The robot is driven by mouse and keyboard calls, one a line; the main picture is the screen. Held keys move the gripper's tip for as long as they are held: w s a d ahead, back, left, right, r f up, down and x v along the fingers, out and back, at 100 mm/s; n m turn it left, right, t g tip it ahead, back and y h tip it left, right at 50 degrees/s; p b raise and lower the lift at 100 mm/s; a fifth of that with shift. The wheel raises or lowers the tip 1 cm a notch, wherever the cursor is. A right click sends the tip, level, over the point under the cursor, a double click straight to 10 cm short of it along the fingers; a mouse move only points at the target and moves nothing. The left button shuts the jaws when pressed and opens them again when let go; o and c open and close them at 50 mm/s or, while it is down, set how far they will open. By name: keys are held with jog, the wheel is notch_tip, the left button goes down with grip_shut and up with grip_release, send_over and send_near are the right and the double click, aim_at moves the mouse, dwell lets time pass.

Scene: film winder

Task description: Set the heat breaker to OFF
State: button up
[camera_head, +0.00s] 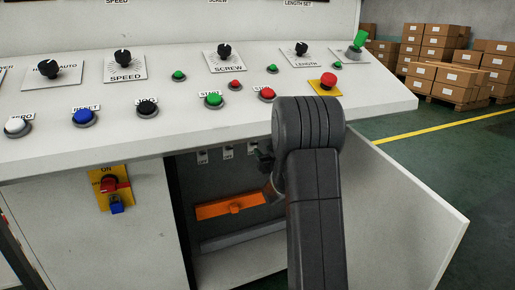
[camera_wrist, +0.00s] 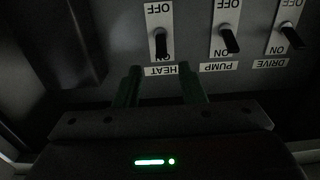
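The heat breaker (camera_wrist: 160,44) is a black lever on a white plate, above the HEAT label (camera_wrist: 174,71) in the wrist view. Its lever points toward the ON end, at the bottom of the plate in this view; the OFF end is at the top. My gripper (camera_wrist: 160,82) is open, its two green-tinted fingers apart and nothing between them. The fingertips lie just below the heat lever in the picture, one on each side of its line. In the head view the breaker row (camera_head: 228,152) is small inside the open cabinet, and my arm mostly hides the gripper.
The pump breaker (camera_wrist: 229,42) and drive breaker (camera_wrist: 292,38) stand right of heat in the wrist view, both levers toward ON. The open cabinet door (camera_head: 410,215) is right of my arm. An orange bar (camera_head: 225,208) lies inside. The control desk (camera_head: 180,138) overhangs the opening.

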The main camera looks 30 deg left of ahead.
aim_at(255, 144)
jog(key=b+x, duration=0.1)
jog(key=x, duration=0.5)
jog(key=shift+a, duration=0.3)
grip_shut()
